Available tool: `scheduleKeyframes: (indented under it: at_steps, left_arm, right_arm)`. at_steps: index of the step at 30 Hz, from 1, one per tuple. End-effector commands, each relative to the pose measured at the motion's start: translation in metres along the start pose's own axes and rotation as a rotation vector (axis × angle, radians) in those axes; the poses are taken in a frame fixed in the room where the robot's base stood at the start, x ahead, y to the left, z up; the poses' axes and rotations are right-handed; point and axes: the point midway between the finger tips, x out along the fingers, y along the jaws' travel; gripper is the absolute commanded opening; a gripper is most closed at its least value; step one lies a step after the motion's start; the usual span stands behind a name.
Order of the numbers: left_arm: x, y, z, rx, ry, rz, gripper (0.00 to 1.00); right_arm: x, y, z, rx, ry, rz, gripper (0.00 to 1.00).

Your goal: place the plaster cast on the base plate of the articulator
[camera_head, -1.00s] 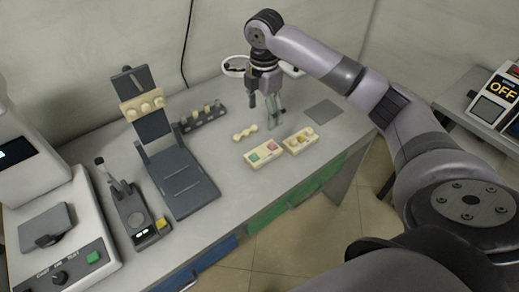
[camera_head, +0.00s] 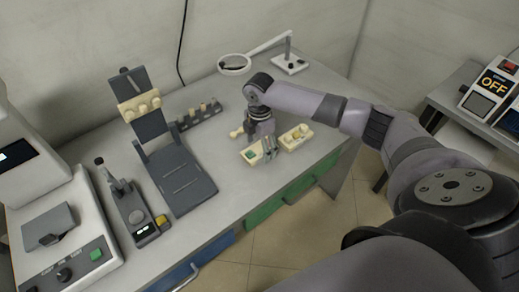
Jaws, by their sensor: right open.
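The articulator stands at the left middle of the bench. Its dark base plate (camera_head: 182,186) is flat and bare, and its upper plate (camera_head: 151,124) is tilted back with a cream cast (camera_head: 139,105) on it. My left gripper is not in view.
A dark rack (camera_head: 200,117) stands behind the articulator, a magnifier lamp (camera_head: 234,64) at the back. A small burner-like device (camera_head: 134,213) and a white machine (camera_head: 57,238) stand left. Bench is clear between articulator and trays.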

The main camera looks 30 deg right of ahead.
Motion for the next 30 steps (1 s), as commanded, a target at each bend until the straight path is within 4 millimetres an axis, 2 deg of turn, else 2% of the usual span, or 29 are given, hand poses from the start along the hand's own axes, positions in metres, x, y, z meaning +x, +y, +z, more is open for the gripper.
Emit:
scheduleKeyframes:
  at_steps: [9, 30]
  left_arm:
    - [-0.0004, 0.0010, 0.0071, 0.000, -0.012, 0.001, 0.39]
    - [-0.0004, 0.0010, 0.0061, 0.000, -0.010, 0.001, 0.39]
  right_arm:
    - [0.0055, -0.0002, 0.0001, 0.000, 0.000, 0.000, 0.70]
    - [0.0050, -0.0002, 0.0003, 0.000, -0.001, 0.000, 0.24]
